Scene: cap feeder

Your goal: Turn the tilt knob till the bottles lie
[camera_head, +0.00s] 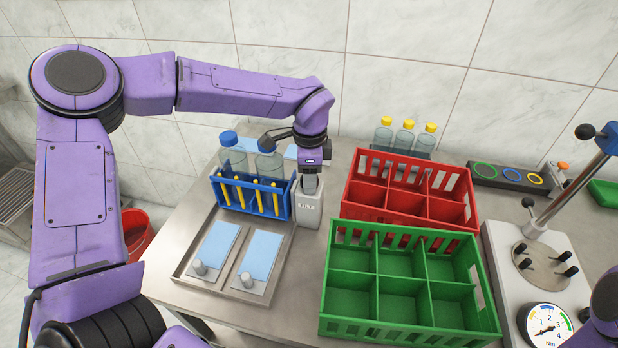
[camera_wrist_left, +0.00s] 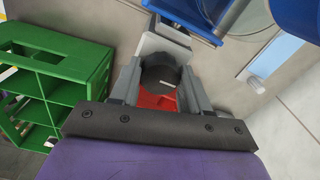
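The grey tilt box (camera_head: 310,210), labelled TILT, stands at the right of the blue rack (camera_head: 283,203). My left gripper (camera_head: 310,182) points down onto the top of this box. In the left wrist view the black tilt knob (camera_wrist_left: 160,76), with a pale mark, sits between the two fingers of my left gripper (camera_wrist_left: 160,85), which appear closed against its sides. Two clear bottles (camera_head: 232,155) with blue caps stand roughly upright behind the rack's yellow bars; the right one (camera_head: 268,163) is partly behind my gripper's cable. My right gripper is out of view.
A steel tray (camera_head: 222,288) with two blue cloths lies in front of the rack. A red crate (camera_head: 408,218) and a green crate (camera_head: 410,335) stand to the right. Several yellow-capped bottles (camera_head: 404,140) stand behind the red crate. A dial gauge (camera_head: 548,325) is at far right.

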